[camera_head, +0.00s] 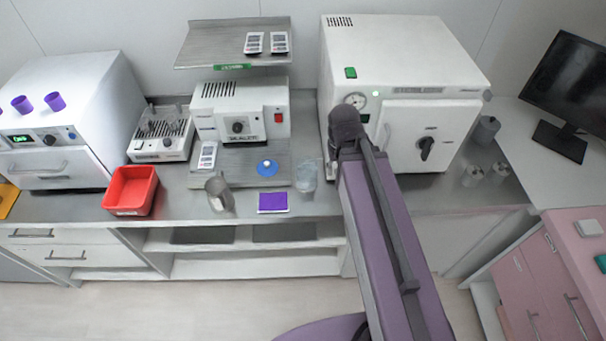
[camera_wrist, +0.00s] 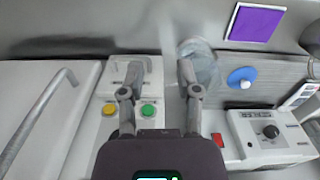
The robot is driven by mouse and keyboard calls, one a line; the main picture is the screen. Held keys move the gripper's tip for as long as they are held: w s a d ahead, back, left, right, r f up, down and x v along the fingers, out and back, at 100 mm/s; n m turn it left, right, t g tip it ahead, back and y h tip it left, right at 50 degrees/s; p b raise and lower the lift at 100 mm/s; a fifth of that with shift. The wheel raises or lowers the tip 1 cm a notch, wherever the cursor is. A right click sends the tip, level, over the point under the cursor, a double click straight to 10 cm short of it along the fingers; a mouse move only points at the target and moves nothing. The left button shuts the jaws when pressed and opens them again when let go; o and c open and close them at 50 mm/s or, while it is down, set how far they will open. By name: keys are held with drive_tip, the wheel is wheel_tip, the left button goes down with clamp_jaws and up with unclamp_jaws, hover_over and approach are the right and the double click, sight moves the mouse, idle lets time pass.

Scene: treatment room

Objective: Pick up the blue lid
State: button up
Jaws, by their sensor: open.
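The blue lid (camera_head: 267,168) is a small round disc with a pale knob on top. It lies on the grey metal plate (camera_head: 240,178) in front of the white sealer (camera_head: 241,108). In the wrist view the lid (camera_wrist: 236,83) is to the right of my gripper (camera_wrist: 161,72), apart from it. My gripper is open with nothing between its fingers. In the head view my arm stands in front of the white autoclave, and the fingers cannot be made out there.
A clear glass beaker (camera_head: 307,177) stands right of the lid; in the wrist view the beaker (camera_wrist: 199,64) is by the right fingertip. A purple pad (camera_head: 272,202), grey metal cup (camera_head: 219,194) and red bin (camera_head: 131,190) are nearby. The autoclave (camera_head: 402,60) stands at right.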

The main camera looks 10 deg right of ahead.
idle(0.4)
drive_tip(key=o, duration=0.4)
drive_tip(key=shift+w, duration=0.1)
drive_tip(key=n, duration=0.4)
hover_over(267, 163)
drive_tip(key=shift+f, duration=0.2)
drive_tip(key=shift+f+b, duration=0.2)
drive_tip(key=shift+b, duration=0.2)
wheel_tip(267, 163, down, 8)
drive_tip(key=b, duration=0.8)
drive_tip(key=shift+f, duration=0.15)
drive_tip(key=shift+f+b, duration=2.6)
drive_tip(key=shift+b, duration=0.1)
